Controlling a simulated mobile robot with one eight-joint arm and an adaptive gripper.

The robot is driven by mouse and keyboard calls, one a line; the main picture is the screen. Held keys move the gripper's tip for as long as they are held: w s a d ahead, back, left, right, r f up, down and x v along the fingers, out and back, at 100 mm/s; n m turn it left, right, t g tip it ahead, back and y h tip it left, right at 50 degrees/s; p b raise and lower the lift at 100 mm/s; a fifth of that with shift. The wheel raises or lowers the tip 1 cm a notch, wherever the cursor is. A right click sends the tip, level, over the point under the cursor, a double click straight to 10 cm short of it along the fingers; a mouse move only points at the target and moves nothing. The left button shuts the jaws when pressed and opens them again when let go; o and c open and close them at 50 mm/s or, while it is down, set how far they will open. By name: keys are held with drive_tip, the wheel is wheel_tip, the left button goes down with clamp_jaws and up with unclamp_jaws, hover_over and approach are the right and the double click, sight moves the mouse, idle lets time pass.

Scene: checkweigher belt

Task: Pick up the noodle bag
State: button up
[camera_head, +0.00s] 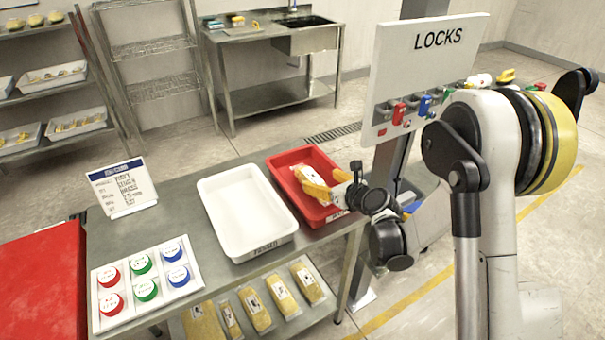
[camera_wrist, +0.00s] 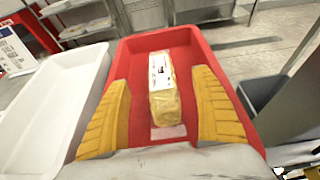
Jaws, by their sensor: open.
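The noodle bag (camera_wrist: 165,100) is a yellow packet with a white label. It lies in the red tray (camera_wrist: 130,45), lengthwise between the two yellow fingers of my gripper (camera_wrist: 164,112) in the wrist view. The fingers are apart, with red tray floor showing on both sides of the bag. In the head view my gripper (camera_head: 322,186) is over the red tray (camera_head: 285,158), and its fingers and wrist hide most of the bag. I cannot tell how high the fingertips are above the tray floor.
An empty white tray (camera_head: 205,190) stands left of the red tray on the steel table. A panel of red, green and blue discs (camera_head: 118,296) and a sign (camera_head: 122,188) are further left. Several yellow packets (camera_head: 255,309) lie on the shelf below. A LOCKS board (camera_head: 415,70) stands right.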

sight(306, 174)
drive_tip(key=b+x, duration=0.4)
drive_tip(key=x, duration=0.6)
drive_tip(key=shift+a+f, duration=0.1)
drive_tip(key=shift+f, duration=0.05)
drive_tip(key=c, duration=1.5)
